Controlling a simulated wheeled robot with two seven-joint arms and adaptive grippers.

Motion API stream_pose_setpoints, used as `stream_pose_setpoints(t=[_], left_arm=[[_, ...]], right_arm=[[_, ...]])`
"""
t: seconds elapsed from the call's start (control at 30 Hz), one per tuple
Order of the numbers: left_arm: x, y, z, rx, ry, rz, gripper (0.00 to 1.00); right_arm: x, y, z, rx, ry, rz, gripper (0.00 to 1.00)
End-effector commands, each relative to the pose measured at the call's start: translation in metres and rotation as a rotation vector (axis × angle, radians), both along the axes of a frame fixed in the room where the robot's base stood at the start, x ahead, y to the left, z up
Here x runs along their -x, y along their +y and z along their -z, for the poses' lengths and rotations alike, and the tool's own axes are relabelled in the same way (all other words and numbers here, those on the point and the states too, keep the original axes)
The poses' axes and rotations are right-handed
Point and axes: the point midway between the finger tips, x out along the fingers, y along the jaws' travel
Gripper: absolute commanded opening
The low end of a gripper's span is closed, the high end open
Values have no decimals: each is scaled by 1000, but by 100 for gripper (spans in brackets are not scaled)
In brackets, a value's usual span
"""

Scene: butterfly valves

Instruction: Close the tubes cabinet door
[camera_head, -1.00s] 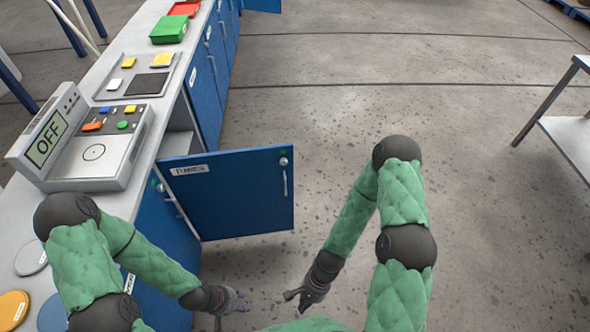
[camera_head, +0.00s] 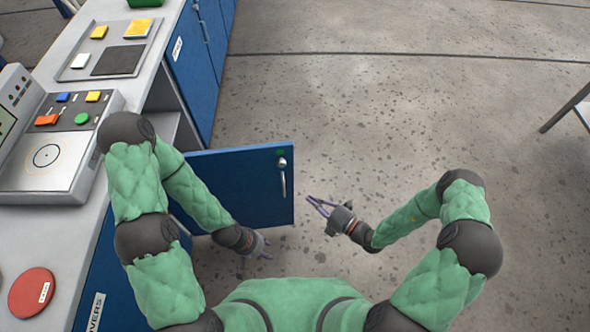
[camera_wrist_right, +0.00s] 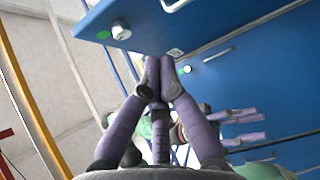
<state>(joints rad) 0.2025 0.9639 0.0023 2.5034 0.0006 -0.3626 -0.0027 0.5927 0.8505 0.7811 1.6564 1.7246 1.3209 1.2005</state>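The blue tubes cabinet door (camera_head: 245,180) stands open, swung out from the bench front, with a silver handle (camera_head: 283,180) and a round lock near its free edge. My left arm covers its label and part of its hinge side. My left gripper (camera_head: 266,250) is open and empty, just below the door's lower edge. My right gripper (camera_head: 312,202) is shut on nothing, to the right of the door's free edge and apart from it. In the right wrist view, the right fingertips (camera_wrist_right: 160,62) meet in front of blue panels, and the left gripper (camera_wrist_right: 250,127) shows at right.
More blue cabinet doors (camera_head: 195,70) are beyond. The floor to the right is clear up to a metal table (camera_head: 575,108).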

Motion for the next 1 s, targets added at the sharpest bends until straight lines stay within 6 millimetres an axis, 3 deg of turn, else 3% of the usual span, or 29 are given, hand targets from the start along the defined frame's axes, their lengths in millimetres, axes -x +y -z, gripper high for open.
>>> stream_pose_setpoints(t=[0.67,0.8,1.0], left_arm=[[0,0,26,0,0,0,40],[0,0,35,0,0,0,40],[0,0,41,0,0,0,40]], right_arm=[[-59,78,1,4,-5,-9,0],[-80,80,2,4,-6,-5,0],[-97,81,1,4,-5,-6,0]])
